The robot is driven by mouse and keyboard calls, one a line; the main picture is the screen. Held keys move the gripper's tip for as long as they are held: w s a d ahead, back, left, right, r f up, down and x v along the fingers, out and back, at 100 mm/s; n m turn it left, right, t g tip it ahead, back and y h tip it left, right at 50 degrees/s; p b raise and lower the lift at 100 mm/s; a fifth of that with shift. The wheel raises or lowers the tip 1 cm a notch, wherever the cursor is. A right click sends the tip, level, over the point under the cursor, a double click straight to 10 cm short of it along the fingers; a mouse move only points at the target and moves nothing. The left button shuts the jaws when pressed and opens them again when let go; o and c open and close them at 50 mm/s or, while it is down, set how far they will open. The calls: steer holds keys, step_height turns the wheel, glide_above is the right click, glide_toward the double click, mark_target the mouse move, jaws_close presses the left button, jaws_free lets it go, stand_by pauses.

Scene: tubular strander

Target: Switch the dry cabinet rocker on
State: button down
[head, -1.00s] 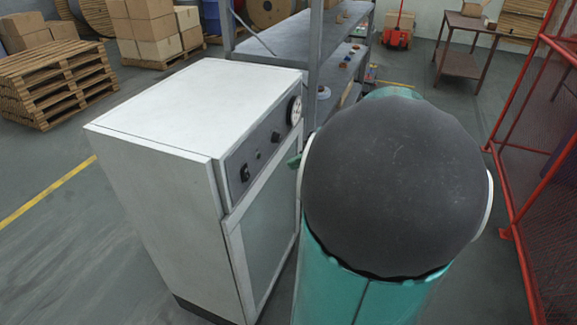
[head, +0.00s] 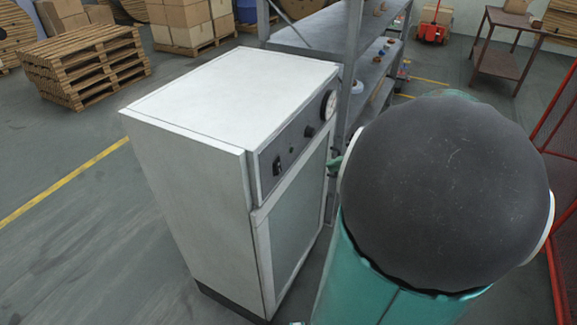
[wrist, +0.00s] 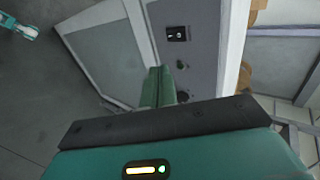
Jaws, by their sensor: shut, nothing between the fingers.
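The dry cabinet (head: 235,92) is a white box with a glass door and a dark grey control panel along its top front. The black rocker (head: 278,166) is at the near end of this panel. In the wrist view the rocker (wrist: 178,33) shows as a black switch with a white mark; its on or off position is too small to tell. My gripper (wrist: 158,84) has green fingers, closed together and empty, in front of the panel and door edge. The rocker lies beyond the fingertips in that view, with no visible contact. My arm hides most of the gripper in the head view.
A knob (head: 310,131) and a round gauge (head: 329,105) sit farther along the panel. A grey metal shelf (head: 330,35) stands just behind the cabinet. A red mesh fence (head: 562,130) is at the right. The floor left of the cabinet is clear up to wooden pallets (head: 85,65).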

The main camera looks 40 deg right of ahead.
glide_toward(279, 166)
steer(key=shift+s+f+x, duration=0.15)
steer(key=shift+f+x, duration=0.1)
steer(key=shift+x, duration=0.95)
steer(key=shift+s+f+x, duration=0.15)
steer(key=shift+f+x, duration=0.05)
steer(key=shift+x, duration=1)
steer(key=shift+s+f+x, duration=0.15)
steer(key=shift+f+x, duration=0.1)
steer(key=shift+x, duration=0.95)
steer(key=shift+d, duration=0.15)
steer(key=shift+w, duration=0.15)
steer(key=shift+w+r, duration=0.1)
steer(key=shift+r, duration=0.75)
